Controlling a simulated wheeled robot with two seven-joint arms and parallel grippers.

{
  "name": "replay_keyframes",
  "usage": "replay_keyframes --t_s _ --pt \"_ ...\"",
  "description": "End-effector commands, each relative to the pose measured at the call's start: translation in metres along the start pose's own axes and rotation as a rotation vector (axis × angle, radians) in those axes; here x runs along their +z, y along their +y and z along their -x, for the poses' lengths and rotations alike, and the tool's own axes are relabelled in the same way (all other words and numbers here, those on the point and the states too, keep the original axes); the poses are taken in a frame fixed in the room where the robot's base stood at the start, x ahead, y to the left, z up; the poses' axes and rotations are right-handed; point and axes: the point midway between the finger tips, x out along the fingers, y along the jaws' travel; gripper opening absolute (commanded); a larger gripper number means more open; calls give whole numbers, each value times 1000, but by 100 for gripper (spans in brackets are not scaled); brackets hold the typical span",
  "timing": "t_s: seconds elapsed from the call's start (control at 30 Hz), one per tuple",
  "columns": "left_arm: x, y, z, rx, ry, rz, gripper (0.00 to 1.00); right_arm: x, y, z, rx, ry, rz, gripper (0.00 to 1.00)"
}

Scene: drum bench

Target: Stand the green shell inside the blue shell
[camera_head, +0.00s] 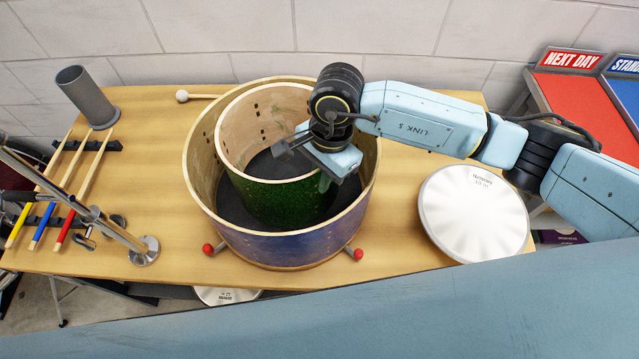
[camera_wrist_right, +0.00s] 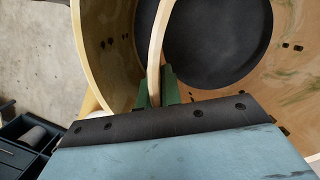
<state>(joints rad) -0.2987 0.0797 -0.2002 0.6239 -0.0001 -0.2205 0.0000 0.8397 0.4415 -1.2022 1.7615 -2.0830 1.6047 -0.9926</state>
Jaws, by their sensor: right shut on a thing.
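The blue shell (camera_head: 290,250) stands upright on the wooden bench with its open top facing up. The green shell (camera_head: 268,203), smaller and with a pale wooden inside, is upright within the blue shell's rim, apart from the front wall and near the back. I cannot tell whether its lower edge touches the dark floor inside. My right gripper (camera_head: 322,172) is shut on the near-right part of the green shell's rim. The wrist view shows this rim (camera_wrist_right: 156,45) between the fingers (camera_wrist_right: 158,86). My left gripper is out of view.
A white drumhead (camera_head: 473,213) lies at the right of the bench (camera_head: 400,262). Coloured sticks (camera_head: 60,200), a grey cup (camera_head: 88,97) and a metal stand (camera_head: 140,250) are at the left. Two red-tipped feet (camera_head: 208,249) flank the blue shell's front. A mallet (camera_head: 183,96) lies behind.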

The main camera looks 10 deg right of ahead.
Motion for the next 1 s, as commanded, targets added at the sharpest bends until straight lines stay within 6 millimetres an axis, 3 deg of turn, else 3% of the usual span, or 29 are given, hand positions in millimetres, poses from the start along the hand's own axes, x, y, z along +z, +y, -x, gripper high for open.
replay_keyframes --t_s 0.33,0.9,0.93,1.0 --pt "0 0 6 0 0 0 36 -4 -1 -34 -4 -2 3 0" --pt "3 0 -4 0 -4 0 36 -6 -2 -42 -7 0 3 0" --pt "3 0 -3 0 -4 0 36 -6 0 -43 0 0 2 10" --pt "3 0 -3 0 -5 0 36 -6 0 -43 0 0 1 19"
